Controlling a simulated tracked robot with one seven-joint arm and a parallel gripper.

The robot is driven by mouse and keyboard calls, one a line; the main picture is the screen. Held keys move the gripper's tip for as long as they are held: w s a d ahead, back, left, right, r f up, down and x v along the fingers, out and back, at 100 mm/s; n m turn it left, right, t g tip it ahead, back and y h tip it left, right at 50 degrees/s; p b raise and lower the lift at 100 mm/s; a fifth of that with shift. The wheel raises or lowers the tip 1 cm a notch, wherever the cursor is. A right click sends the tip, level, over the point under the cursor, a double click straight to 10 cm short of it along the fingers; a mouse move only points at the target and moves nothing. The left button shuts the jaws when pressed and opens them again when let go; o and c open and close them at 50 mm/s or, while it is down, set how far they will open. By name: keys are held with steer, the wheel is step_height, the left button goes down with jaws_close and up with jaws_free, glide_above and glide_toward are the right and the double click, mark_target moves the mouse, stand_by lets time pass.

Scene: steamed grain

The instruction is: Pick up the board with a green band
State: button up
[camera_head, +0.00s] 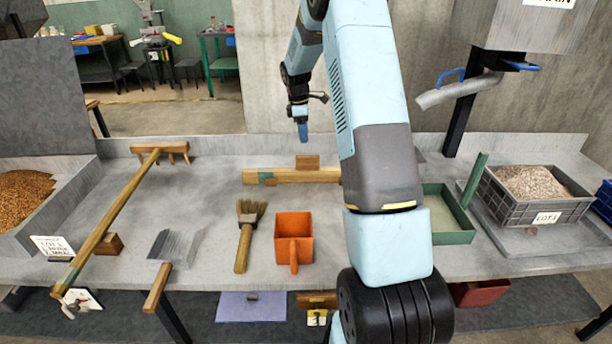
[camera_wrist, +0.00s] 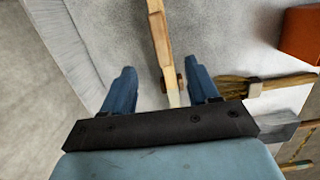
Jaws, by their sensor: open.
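The wooden board with a green band (camera_head: 290,176) lies along the back of the grey worktop. Its green band shows near its left end in the head view, and my arm hides its right end. I cannot make out the green band there.
A small wooden block (camera_head: 307,162) sits behind the board. In front are a brush (camera_head: 246,235), an orange scoop (camera_head: 294,236) and a metal dustpan (camera_head: 176,246). A wooden rake (camera_head: 120,205) lies left. A green tray (camera_head: 452,237) and grey crate (camera_head: 535,210) stand right.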

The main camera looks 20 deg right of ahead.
mark_target(308, 166)
steer(key=shift+w+d+f, duration=0.15)
steer(key=shift+f, duration=0.3)
steer(key=shift+w+d+f, duration=0.15)
steer(key=shift+f, duration=0.3)
steer(key=f, duration=0.5)
steer(key=d+f, duration=0.1)
steer(key=f, duration=0.2)
steer(key=shift+s+f, duration=0.35)
steer(key=shift+f, duration=1.15)
steer(key=shift+s+f, duration=0.15)
steer(key=shift+f, duration=1.15)
jaws_close()
steer(key=shift+r, duration=0.1)
